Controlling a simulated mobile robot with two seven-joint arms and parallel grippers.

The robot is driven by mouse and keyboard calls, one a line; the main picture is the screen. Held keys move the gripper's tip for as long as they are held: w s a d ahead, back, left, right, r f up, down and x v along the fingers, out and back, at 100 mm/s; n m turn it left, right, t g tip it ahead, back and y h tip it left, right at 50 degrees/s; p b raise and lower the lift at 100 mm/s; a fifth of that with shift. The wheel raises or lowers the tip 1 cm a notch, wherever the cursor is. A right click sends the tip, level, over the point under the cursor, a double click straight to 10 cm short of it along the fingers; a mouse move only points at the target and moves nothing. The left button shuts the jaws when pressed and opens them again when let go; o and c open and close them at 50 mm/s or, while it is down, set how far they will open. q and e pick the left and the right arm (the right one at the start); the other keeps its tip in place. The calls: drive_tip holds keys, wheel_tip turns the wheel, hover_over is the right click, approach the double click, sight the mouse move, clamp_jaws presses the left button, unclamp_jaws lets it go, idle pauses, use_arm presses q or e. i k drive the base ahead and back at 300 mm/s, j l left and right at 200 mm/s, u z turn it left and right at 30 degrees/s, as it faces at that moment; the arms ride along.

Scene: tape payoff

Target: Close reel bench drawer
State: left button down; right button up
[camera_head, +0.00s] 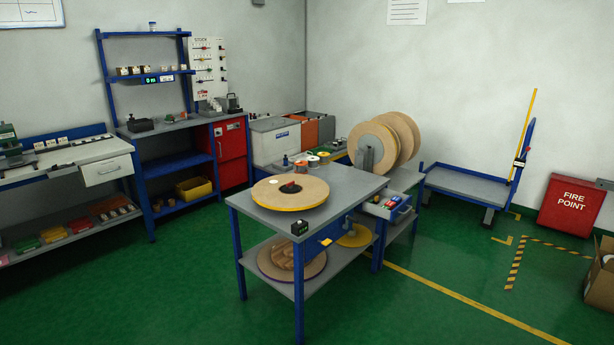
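The reel bench (345,190) stands in the middle of the room, with a grey top and blue legs. Its drawer (374,210) sticks out at the right side of the bench, open. Small red and blue items (392,203) lie in it. A large wooden reel disc (290,192) lies flat on the bench top. Neither my left nor my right gripper is in view.
Upright wooden reels (405,138) stand behind the drawer. A blue-framed cart (468,186) is at the back right. A white drawer unit (106,169) hangs under the left workbench. Green floor (440,305) is clear in front and to the right.

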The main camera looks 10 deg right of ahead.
sight(385, 194)
drive_tip(key=i+l+z, duration=0.1)
drive_tip(key=i+z, duration=0.35)
drive_tip(key=i+j+z, duration=0.2)
drive_tip(key=i+z, duration=0.25)
drive_tip(key=i, duration=0.2)
